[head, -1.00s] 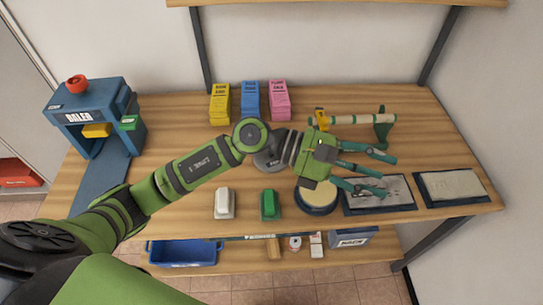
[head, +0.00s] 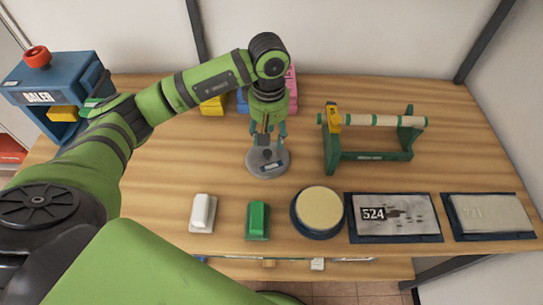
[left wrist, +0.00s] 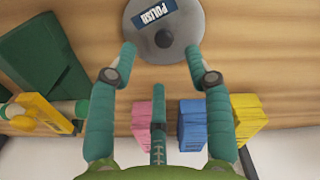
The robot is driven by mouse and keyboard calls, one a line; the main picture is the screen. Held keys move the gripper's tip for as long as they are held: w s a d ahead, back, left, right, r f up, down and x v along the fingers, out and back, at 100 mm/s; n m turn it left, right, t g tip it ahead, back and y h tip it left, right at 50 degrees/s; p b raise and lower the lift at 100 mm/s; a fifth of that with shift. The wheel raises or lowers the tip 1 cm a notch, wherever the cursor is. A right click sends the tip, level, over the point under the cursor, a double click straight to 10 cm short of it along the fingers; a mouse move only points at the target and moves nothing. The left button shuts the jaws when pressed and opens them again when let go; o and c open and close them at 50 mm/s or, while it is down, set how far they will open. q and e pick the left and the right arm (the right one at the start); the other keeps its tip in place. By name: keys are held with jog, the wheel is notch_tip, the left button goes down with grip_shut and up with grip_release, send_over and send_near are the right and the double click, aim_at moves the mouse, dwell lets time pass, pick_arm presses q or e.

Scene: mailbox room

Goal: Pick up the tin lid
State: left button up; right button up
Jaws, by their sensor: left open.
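The tin lid (head: 268,160) is a round grey disc with a small knob and a dark blue label, lying on the wooden table. In the left wrist view the lid (left wrist: 183,38) shows its label reading POLISH and its dark knob near the middle. My left gripper (head: 268,138) points down just above the lid. In the left wrist view its green fingers (left wrist: 160,50) are spread open, with the tips at the near edge of the lid and nothing between them. My right gripper is not in view.
A roll stand (head: 370,150) with a yellow piece stands right of the lid. Yellow, blue and pink boxes (left wrist: 190,125) are behind my gripper. A round cream-topped tin (head: 319,209), a green block (head: 258,219) and a white block (head: 202,212) sit along the front.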

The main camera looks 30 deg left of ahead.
aim_at(267, 152)
pick_arm(q)
jog(key=shift+s+f+p, duration=0.1)
jog(key=shift+f+p, duration=0.45)
jog(key=shift+f, duration=0.25)
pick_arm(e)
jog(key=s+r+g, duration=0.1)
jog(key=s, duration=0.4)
pick_arm(q)
jog(key=shift+a+f+p, duration=0.15)
jog(key=shift+f+p, duration=0.3)
jog(key=shift+f, duration=0.15)
notch_tip(267, 152, down, 3)
jog(key=shift+a+f+p, duration=0.15)
jog(key=shift+f+p, duration=0.05)
jog(key=shift+p, duration=0.5)
jog(key=shift+f, duration=0.25)
jog(key=shift+w, duration=0.2)
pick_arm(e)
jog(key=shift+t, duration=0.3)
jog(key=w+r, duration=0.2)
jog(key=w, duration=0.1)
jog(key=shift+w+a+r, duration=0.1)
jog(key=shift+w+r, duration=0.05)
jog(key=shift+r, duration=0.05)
pick_arm(q)
grip_shut()
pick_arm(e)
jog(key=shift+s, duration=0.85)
